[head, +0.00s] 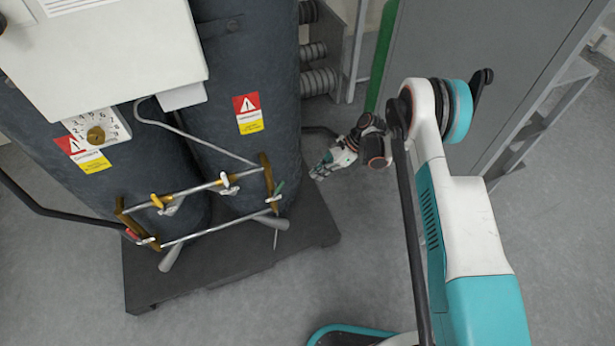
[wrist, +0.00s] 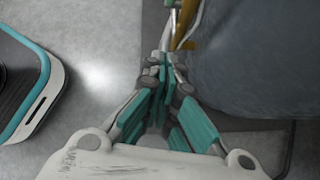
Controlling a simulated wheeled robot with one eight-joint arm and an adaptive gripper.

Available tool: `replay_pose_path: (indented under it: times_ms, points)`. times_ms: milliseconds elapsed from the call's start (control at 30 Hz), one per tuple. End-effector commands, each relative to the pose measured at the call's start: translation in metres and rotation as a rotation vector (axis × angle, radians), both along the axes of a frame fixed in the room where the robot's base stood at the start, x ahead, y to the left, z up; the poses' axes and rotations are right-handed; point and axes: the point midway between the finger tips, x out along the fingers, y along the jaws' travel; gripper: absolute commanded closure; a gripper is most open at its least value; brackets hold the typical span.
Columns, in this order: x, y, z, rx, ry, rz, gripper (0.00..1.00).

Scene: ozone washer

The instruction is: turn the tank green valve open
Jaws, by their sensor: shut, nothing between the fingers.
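A brass pipe part (wrist: 185,28) shows just beyond the fingertips there. I cannot make out the green handle clearly in the wrist view.
Silver pipes (head: 205,187) with other white-grey and yellow handles run left of the valve. The tanks stand on a black base plate (head: 235,266). A grey cabinet (head: 470,70) stands at the right. Grey floor (head: 350,255) is free in front of the base.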

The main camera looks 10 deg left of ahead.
Motion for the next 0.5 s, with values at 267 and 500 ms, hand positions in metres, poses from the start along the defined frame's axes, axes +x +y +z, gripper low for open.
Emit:
replay_pose_path:
  times_ms: [267,500]
  points:
    - [-0.017,0.032,-0.041,0.0,-0.001,0.003,1.0]
    - [-0.03,0.06,-0.063,0.0,-0.002,0.004,1.0]
